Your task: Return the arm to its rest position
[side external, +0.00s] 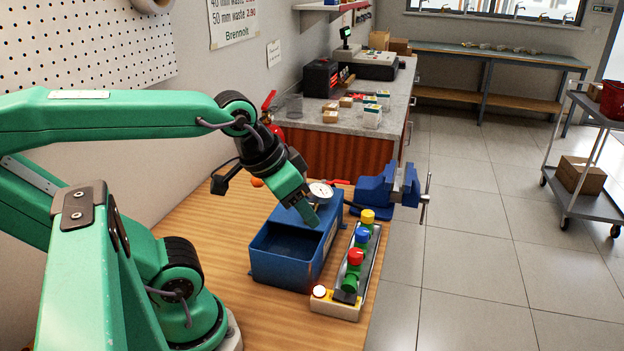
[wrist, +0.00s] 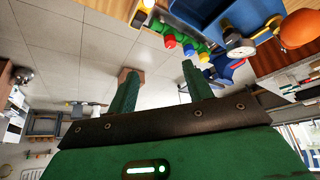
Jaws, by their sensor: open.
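My green arm reaches over the wooden bench, and my gripper (side external: 306,213) points down in the side view above the blue bin (side external: 281,270), near the pressure gauge (side external: 320,192). In the wrist view my gripper (wrist: 158,72) has its two green fingers spread apart, with nothing visible held between them. A brown patch shows at the left finger's tip; I cannot tell what it is. How far the fingertips stand above the bin is hard to tell.
Right of the bin stands a rack with red (side external: 356,257), blue (side external: 362,236) and yellow (side external: 367,216) knobs. A blue vise (side external: 386,189) sits at the bench's far end. A pegboard wall (side external: 95,40) is at left.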

